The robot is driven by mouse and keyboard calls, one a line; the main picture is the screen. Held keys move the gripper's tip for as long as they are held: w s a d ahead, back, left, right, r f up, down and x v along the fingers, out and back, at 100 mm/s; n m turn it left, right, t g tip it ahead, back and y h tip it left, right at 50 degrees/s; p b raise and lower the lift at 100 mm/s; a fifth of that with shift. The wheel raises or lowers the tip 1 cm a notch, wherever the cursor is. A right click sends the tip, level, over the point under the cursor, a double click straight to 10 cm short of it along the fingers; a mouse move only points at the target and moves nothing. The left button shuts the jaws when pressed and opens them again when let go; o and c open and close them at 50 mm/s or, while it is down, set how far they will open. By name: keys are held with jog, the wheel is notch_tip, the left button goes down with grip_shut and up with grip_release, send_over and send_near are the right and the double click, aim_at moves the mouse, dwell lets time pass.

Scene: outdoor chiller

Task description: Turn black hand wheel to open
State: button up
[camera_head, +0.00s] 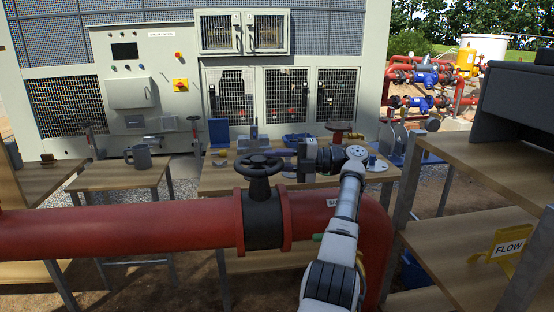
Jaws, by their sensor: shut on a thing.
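The black hand wheel (258,164) sits on a short stem above a black valve body (263,219) on the thick red pipe (120,233). My arm reaches up from the lower right and bends left at the wrist. My gripper (288,162) points left at the right side of the wheel and is shut on its rim. The fingertips are small and dark, so the exact contact is hard to see.
The red pipe crosses the front and bends down at right. A grey panel cabinet (135,90) is at the back. Shelving with a yellow FLOW sign (507,246) is at right.

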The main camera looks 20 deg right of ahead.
jog(key=shift+w+a+f, duration=0.1)
jog(key=shift+a+f, duration=0.15)
jog(key=shift+f, duration=0.25)
jog(key=o, duration=0.8)
jog(key=shift+o, duration=0.3)
jog(key=shift+r, duration=0.15)
jog(key=shift+r, duration=0.1)
jog(key=shift+d, duration=0.25)
